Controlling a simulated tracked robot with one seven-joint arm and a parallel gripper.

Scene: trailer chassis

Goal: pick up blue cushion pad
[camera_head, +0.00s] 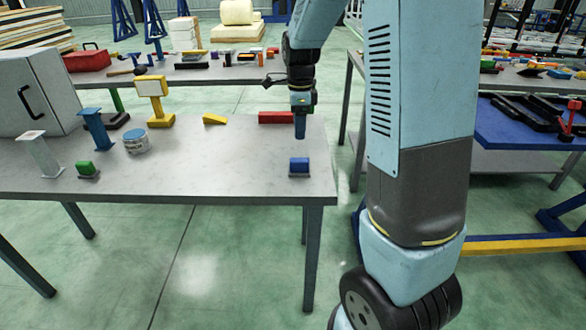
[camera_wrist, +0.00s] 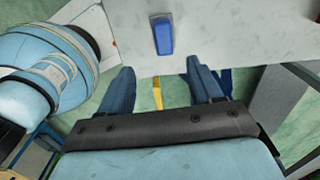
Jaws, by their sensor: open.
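The blue cushion pad (camera_head: 299,166) is a small blue block on a dark base. It rests near the right front corner of the grey table (camera_head: 240,180). In the wrist view the pad (camera_wrist: 162,35) lies beyond the fingertips, close to the table edge. My gripper (camera_head: 300,132) points down above the table's right end, above and apart from the pad in the head view. In the wrist view its two blue fingers (camera_wrist: 160,67) are spread wide with nothing between them.
A green block (camera_head: 87,169), a round tin (camera_head: 137,142), a yellow wedge (camera_head: 214,119) and a red block (camera_head: 276,117) lie on the same table. Blue, white and yellow stands and a white box (camera_head: 38,92) are at its left. The surface around the pad is clear.

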